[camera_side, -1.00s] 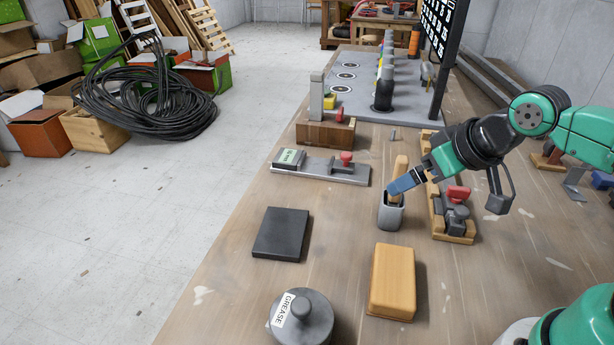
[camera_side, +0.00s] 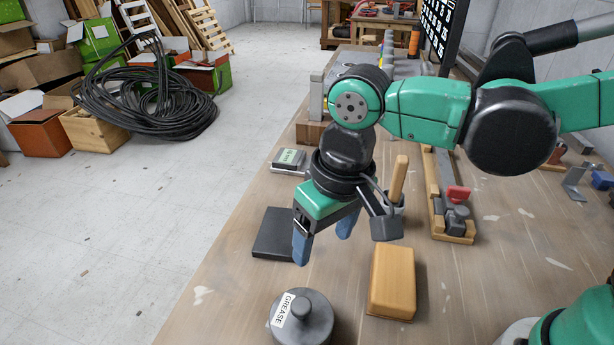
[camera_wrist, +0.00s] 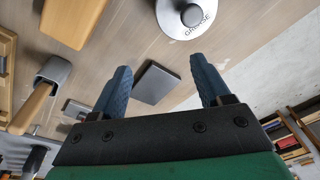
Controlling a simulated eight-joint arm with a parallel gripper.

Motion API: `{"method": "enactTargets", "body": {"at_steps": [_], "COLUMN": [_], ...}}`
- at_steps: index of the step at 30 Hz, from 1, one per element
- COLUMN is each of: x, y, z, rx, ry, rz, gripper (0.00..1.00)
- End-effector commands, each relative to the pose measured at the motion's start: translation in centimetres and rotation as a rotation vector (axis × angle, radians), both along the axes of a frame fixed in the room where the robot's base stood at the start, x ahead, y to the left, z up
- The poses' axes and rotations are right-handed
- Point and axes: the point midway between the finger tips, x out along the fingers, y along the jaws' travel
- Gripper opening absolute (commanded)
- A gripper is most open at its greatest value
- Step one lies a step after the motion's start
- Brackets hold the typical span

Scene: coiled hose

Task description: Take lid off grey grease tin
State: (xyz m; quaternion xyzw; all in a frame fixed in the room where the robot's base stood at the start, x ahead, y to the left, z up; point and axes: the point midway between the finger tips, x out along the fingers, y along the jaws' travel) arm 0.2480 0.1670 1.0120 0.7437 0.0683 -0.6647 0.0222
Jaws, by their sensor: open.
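The grey grease tin (camera_side: 283,334) stands at the near edge of the side view. Its lid (camera_side: 318,318) is on, with a round knob on top and a white GREASE label. In the wrist view the lid's knob (camera_wrist: 192,15) shows at the top, beyond my fingertips. My gripper (camera_side: 322,245) is open and empty, fingers pointing down, above the table between the black pad and the wooden block. It is apart from the tin, farther back and higher. Both blue fingers also show in the wrist view (camera_wrist: 162,75), spread with nothing between them touching.
A dark flat pad (camera_side: 268,235) lies behind the tin, partly hidden by my gripper. A tan block (camera_side: 392,282) sits right of the tin. A grey holder with an upright wooden handle (camera_side: 398,180) and a wooden rack (camera_side: 455,230) stand behind.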

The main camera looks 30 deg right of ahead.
Motion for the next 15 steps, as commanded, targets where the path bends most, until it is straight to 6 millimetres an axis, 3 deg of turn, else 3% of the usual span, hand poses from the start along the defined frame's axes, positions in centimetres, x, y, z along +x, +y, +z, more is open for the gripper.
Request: {"method": "enactTargets", "body": {"at_steps": [1,3,6,15], "x": [-0.5,-1.2,-1.9,-2.0], "y": [1.6,3.1,4.2,4.5], "z": [-0.4,-0.8,-1.2,-3.9], "rx": [-0.019,-0.045,-0.068,-0.075], "ry": [0.034,0.070,0.099,0.107], "rz": [0.020,0.029,0.033,0.033], "gripper": [0.70,0.70,0.70,0.70]}}
